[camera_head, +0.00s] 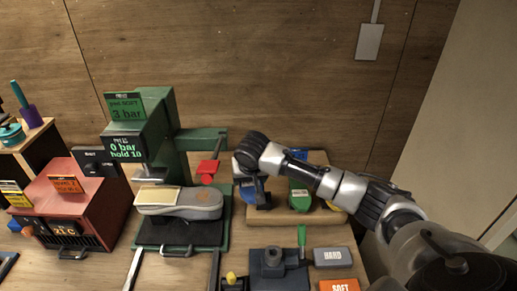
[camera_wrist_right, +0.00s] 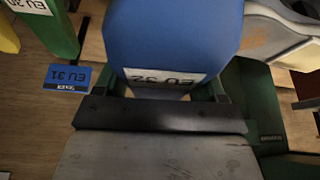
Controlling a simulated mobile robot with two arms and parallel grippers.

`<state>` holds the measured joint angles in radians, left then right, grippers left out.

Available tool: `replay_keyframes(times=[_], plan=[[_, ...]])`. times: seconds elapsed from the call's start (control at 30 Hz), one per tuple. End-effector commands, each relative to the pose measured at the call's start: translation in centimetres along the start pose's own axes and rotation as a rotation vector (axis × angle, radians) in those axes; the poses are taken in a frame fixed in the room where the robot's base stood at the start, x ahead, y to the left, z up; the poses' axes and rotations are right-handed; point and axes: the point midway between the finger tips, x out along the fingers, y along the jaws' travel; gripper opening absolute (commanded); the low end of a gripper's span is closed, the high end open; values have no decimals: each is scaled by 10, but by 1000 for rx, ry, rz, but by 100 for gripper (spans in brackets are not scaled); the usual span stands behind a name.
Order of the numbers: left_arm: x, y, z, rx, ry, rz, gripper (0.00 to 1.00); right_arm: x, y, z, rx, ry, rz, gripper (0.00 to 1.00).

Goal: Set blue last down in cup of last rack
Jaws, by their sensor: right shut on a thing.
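The blue last (camera_head: 247,190) is in my right gripper (camera_head: 261,196), above the left end of the wooden last rack (camera_head: 318,217). In the right wrist view the blue last (camera_wrist_right: 170,42) is large and carries a white label that seems to read EU 32. The gripper is shut on it. Its lower end and the cup below are hidden, so I cannot tell whether it touches the rack. A green last (camera_head: 299,200) stands on the rack to the right, also in the wrist view (camera_wrist_right: 48,28). My left gripper is not in view.
A green press (camera_head: 150,125) with a grey sneaker (camera_head: 190,205) on it stands close left of the rack. A red machine (camera_head: 75,205) is farther left. In front are a dark holder (camera_head: 275,268), a HARD block (camera_head: 332,257) and a SOFT block (camera_head: 340,285).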

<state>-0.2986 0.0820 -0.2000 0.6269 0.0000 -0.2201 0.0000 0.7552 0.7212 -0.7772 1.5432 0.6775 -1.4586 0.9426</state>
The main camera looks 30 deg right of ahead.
Motion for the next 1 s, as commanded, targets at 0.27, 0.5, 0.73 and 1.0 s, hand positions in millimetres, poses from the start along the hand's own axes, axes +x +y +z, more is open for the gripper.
replay_keyframes(times=[0.27,0.5,0.73,1.0], plan=[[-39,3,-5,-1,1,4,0,10,46,-43,121,5,69,50],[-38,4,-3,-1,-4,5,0,15,51,-45,131,8,76,50],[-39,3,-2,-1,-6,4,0,14,51,-45,130,8,76,50],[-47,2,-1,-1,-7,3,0,16,50,-43,130,7,76,50]])
